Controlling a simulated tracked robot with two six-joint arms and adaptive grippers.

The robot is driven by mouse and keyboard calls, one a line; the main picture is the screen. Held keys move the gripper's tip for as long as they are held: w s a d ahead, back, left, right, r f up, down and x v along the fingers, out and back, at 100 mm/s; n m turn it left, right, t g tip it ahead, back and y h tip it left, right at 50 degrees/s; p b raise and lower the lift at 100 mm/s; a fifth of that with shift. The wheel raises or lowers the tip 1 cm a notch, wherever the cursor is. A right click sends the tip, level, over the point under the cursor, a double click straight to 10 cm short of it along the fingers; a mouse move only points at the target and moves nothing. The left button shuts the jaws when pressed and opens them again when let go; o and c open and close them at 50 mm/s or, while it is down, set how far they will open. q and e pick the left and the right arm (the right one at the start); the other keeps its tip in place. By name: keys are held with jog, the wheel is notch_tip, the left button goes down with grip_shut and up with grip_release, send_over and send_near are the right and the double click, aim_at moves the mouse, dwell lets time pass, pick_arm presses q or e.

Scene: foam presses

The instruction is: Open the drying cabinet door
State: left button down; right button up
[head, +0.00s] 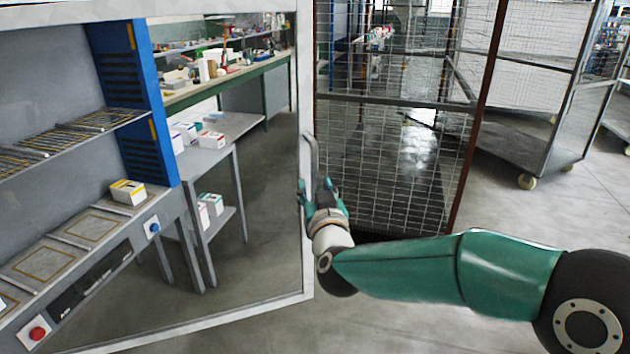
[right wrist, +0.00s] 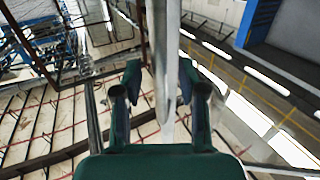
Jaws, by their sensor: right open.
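The cabinet door is a large clear pane in a pale frame (head: 304,95), filling the left half of the head view. Its free edge stands out to the right of the blue upright (head: 152,110), with floor visible through the pane, so it looks swung out. A grey upright bar handle (head: 313,158) sits on that edge. My right gripper (head: 322,192) is at the handle's lower part. In the right wrist view, the open fingers (right wrist: 160,85) stand on either side of a long grey bar (right wrist: 172,60); contact cannot be told. My left gripper is out of view.
Behind the pane are wire shelves (head: 70,135), a yellow-white box (head: 128,192) and a panel with a red button (head: 38,333). A tall mesh cage cart (head: 395,150) stands just beyond the handle. Another wheeled cart (head: 520,155) is further right.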

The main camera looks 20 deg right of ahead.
jog(key=shift+w+d, duration=0.15)
jog(key=shift+w, duration=0.75)
grip_shut()
